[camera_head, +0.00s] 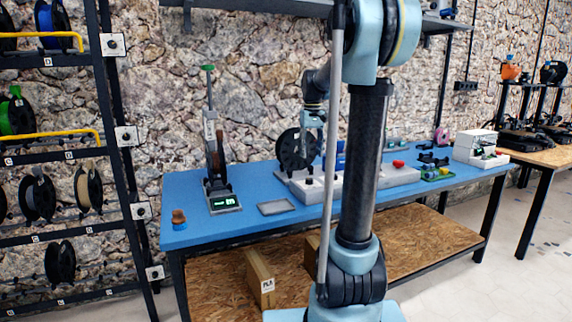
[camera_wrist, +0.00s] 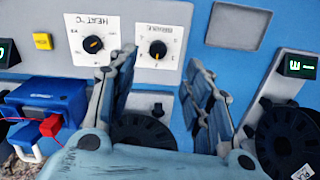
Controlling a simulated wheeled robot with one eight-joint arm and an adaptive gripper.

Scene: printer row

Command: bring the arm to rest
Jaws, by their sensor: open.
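My arm rises in the middle of the head view. Its far end bends down over the blue workbench (camera_head: 254,219), partly hidden behind my own links. My gripper (camera_wrist: 163,82) shows in the wrist view with its two blue-grey fingers spread apart. I see nothing held between them. Beyond the fingers are a panel with a heat dial (camera_wrist: 93,44) and a second dial (camera_wrist: 157,49). A black spool (camera_wrist: 146,131) shows behind and between the fingers. I cannot tell how far it is from them.
A spool holder with a green display (camera_head: 222,203), a grey tray (camera_head: 276,207) and a small brown item (camera_head: 179,217) are on the bench. A spool rack (camera_head: 120,136) stands left. A shelf (camera_head: 262,7) hangs above. A printer table (camera_head: 556,156) stands right.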

